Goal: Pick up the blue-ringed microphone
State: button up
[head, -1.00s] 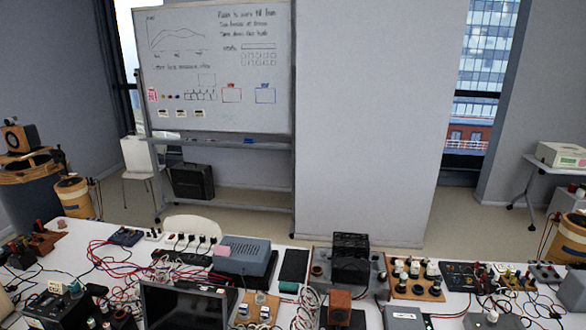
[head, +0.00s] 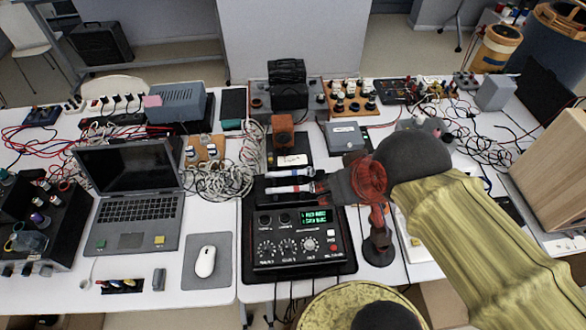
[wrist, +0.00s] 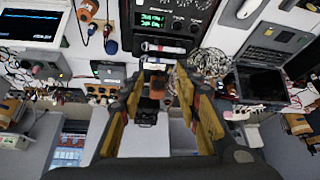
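Two white-bodied microphones lie side by side on a dark holder behind the black mixer (head: 300,240) with a green display. In the wrist view a white microphone (wrist: 163,49) lies across the picture beside the mixer, beyond my fingertips. My gripper (wrist: 160,82) is open, with its yellow-sided fingers wide apart and nothing held. In the head view my arm reaches in from the right, with its end close to the microphones' right ends.
A small red-topped stand (head: 377,245) is right of the mixer, close under my arm. A laptop (head: 130,200) and a mouse (head: 205,261) are to the left. Cables (head: 225,175), an orange block (head: 283,132) and a grey box (head: 342,137) crowd the area behind.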

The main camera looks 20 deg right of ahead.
jog(key=shift+o, duration=0.4)
jog(key=shift+f, duration=0.15)
jog(key=n+g, duration=0.6)
jog(key=n, duration=0.7)
send_over(291, 171)
notch_tip(291, 171, down, 28)
jog(key=shift+p, duration=0.35)
jog(key=n, duration=0.2)
jog(key=shift+w+n, duration=0.1)
jog(key=shift+n, duration=0.2)
jog(key=shift+f+b, duration=0.9)
jog(key=shift+f, duration=3)
